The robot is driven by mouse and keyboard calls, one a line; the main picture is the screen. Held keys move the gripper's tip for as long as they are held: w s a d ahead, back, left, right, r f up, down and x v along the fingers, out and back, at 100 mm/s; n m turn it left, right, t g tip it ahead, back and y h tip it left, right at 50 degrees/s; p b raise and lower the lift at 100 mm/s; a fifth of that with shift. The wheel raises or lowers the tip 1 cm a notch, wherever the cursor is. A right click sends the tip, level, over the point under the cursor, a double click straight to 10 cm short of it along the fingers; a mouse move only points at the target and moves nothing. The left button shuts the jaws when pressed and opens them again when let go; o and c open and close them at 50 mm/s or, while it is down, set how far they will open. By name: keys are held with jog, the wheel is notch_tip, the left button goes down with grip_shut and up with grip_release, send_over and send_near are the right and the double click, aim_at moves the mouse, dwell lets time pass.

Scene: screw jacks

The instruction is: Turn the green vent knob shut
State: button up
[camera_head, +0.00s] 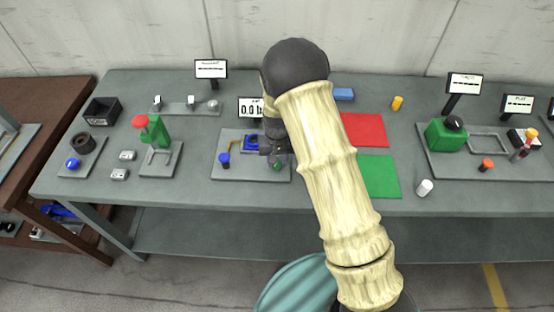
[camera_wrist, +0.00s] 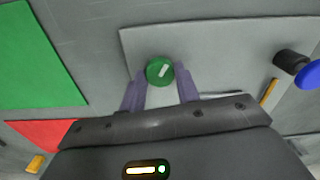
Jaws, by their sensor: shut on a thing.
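The green vent knob (camera_wrist: 160,71) has a pale bar mark across its round top. In the wrist view it sits between the two fingertips of my gripper (camera_wrist: 160,79), which is shut on it. The mark lies tilted in that view. In the head view the green knob (camera_head: 277,166) shows small at the right part of a grey plate (camera_head: 226,174), beside my gripper (camera_head: 275,155). My arm hides part of the area around it.
A blue knob on a dark stem (camera_head: 224,160) stands on the same plate, with a display (camera_head: 250,107) behind. A red mat (camera_head: 365,130) and a green mat (camera_head: 379,176) lie to the right.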

jog(key=m, duration=0.6)
jog(key=shift+r+p, duration=0.1)
jog(key=shift+p, duration=0.3)
jog(key=m+p, duration=0.1)
jog(key=m, duration=0.4)
jog(key=shift+m, duration=0.4)
jog(key=o, duration=1)
jog(key=shift+r, duration=0.1)
notch_tip(320, 180, up, 17)
jog(key=shift+r+b, duration=0.1)
jog(key=shift+b, duration=1.1)
